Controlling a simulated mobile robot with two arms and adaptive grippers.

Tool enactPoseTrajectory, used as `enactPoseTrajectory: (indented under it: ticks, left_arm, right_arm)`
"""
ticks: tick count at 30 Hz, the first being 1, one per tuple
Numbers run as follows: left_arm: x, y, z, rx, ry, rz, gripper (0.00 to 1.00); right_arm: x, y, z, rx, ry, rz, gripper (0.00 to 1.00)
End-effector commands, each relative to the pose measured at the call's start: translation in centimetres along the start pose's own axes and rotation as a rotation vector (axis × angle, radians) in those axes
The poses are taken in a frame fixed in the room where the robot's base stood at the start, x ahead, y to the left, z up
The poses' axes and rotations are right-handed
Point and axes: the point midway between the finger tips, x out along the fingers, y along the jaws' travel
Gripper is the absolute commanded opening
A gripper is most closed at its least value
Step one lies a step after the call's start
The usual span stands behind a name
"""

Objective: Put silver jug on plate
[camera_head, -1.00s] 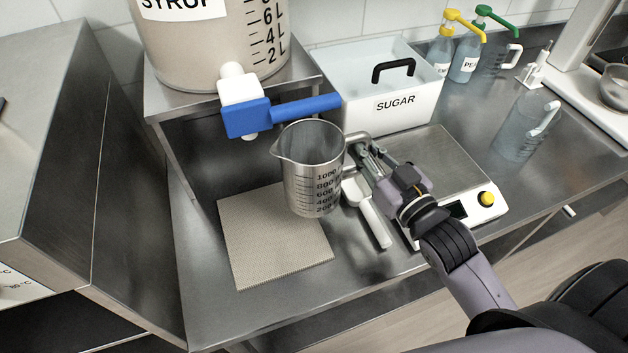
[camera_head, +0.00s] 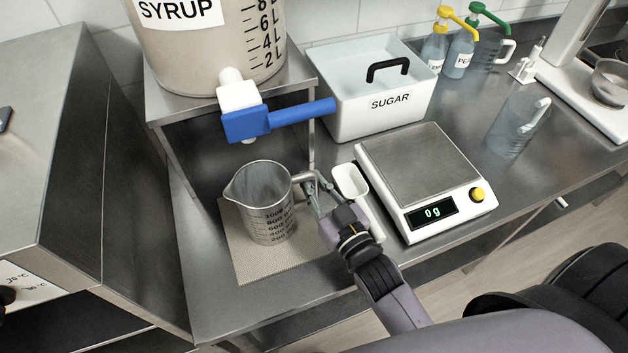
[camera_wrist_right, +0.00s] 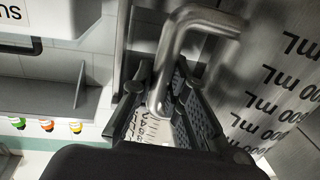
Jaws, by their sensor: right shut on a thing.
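The silver jug (camera_head: 268,212) is upright with measuring marks on its side. It is over the beige textured mat (camera_head: 250,270), whose middle it hides; I cannot tell whether its base touches the mat. My right gripper (camera_head: 314,192) is at the right of the jug, shut on its handle. In the right wrist view the metal handle (camera_wrist_right: 205,18) passes between the fingers (camera_wrist_right: 165,95), and the jug wall (camera_wrist_right: 275,95) fills the right side. The scale's metal plate (camera_head: 415,160) is bare, and its display reads 0 g. My left gripper is not in view.
A white scoop (camera_head: 350,180) lies right of the jug, partly behind my right gripper. The syrup tank's blue tap handle (camera_head: 300,112) juts out above and behind the jug. The sugar box (camera_head: 350,118) stands behind. A steel cabinet (camera_head: 60,170) bounds the left.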

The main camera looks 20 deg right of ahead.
Motion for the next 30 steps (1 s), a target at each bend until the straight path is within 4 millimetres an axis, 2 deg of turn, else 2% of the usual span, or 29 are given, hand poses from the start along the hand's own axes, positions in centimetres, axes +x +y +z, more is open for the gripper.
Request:
enactPoseTrajectory:
  ticks: [11, 12, 20, 30]
  left_arm:
    - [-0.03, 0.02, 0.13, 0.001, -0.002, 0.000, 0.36]
    - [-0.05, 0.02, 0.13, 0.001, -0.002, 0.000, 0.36]
    - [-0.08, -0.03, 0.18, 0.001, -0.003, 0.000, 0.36]
    - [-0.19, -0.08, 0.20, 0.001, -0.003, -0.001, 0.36]
  right_arm:
    - [0.02, -0.11, 0.23, 0.002, 0.005, 0.000, 0.00]
    - [0.00, -0.10, 0.36, 0.000, 0.001, 0.000, 0.15]
    - [0.00, -0.09, 0.33, 0.000, 0.001, 0.000, 0.33]
    - [0.00, -0.10, 0.14, 0.000, 0.001, 0.000, 0.34]
